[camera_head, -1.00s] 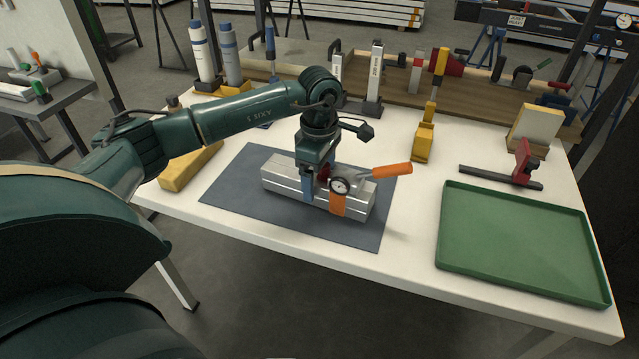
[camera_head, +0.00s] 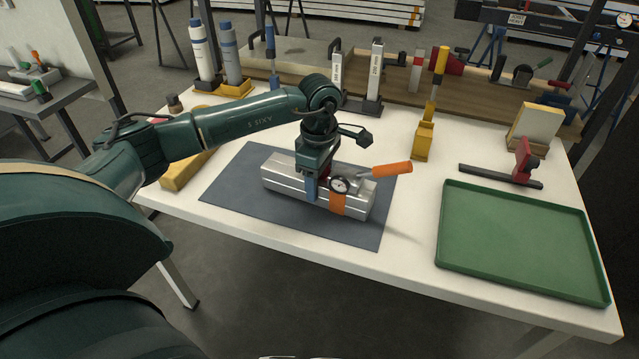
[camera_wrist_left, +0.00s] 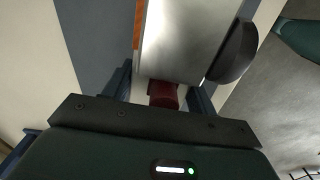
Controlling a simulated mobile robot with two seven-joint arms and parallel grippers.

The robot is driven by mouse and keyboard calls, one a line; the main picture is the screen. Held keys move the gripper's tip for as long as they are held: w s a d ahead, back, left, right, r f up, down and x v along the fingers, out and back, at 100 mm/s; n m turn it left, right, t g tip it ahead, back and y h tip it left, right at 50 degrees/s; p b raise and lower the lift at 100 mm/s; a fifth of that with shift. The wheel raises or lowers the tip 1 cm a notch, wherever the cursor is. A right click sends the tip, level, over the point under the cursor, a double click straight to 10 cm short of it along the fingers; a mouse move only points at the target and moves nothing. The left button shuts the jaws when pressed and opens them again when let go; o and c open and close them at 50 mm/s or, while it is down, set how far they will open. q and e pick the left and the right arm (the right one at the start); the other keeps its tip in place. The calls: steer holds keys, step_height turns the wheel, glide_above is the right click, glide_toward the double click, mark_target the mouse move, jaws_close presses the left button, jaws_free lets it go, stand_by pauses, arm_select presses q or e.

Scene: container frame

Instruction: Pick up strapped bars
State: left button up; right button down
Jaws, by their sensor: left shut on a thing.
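The strapped bars (camera_head: 280,181) are a silvery bundle lying on a dark grey mat (camera_head: 240,205). An orange strap (camera_head: 338,205) wraps the bundle right of its middle. A round dial (camera_head: 340,186) and a tool with an orange handle (camera_head: 391,170) sit at its top. My left gripper (camera_head: 318,184) points down over the middle of the bundle, shut on it, a blue finger on the near side. The right gripper is not in view.
An empty green tray (camera_head: 520,240) is at the right. A red-and-black clamp (camera_head: 522,165) and a yellow stand (camera_head: 423,145) are behind it. A yellow block (camera_head: 190,167) lies left of the mat. Bottles (camera_head: 203,55) and tools line the back.

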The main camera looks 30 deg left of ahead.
arm_select(q)
steer(key=c, duration=0.4)
steer(key=shift+r, duration=0.1)
steer(key=shift+c, duration=0.3)
